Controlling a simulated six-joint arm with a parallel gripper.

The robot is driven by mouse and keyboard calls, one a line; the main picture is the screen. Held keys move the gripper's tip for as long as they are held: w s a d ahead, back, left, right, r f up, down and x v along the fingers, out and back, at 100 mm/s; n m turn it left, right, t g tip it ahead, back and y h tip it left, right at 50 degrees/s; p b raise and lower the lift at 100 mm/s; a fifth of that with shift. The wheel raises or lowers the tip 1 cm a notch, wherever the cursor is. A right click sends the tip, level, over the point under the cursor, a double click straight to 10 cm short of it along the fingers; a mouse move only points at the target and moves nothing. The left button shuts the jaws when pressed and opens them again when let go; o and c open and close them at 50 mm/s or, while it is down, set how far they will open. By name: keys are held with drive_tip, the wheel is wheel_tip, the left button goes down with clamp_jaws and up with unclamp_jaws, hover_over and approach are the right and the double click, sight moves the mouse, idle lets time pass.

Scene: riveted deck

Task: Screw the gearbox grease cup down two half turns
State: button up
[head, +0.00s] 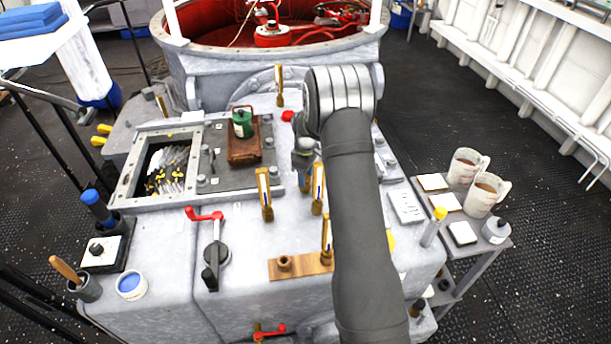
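The grey gearbox housing (270,225) fills the middle of the head view. Several upright brass fittings stand on and around it: one at the back (279,87), one at centre (264,194), one just right of that (318,190), and one nearer the front (327,240). I cannot tell which of them is the gearbox grease cup. My gripper (304,170) points down over the housing, left of my forearm and behind the centre-right brass fitting. Its fingertips are small and partly hidden, so I cannot tell whether they are open or touch anything.
An open hatch (128,190) shows gears at left. Mugs (486,194) and a bottle (496,230) crowd the right side table.

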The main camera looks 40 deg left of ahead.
drive_tip(key=o, duration=0.3)
drive_tip(key=shift+r, duration=0.15)
wheel_tip(320, 180, up, 17)
idle(0.4)
drive_tip(key=shift+r, duration=0.1)
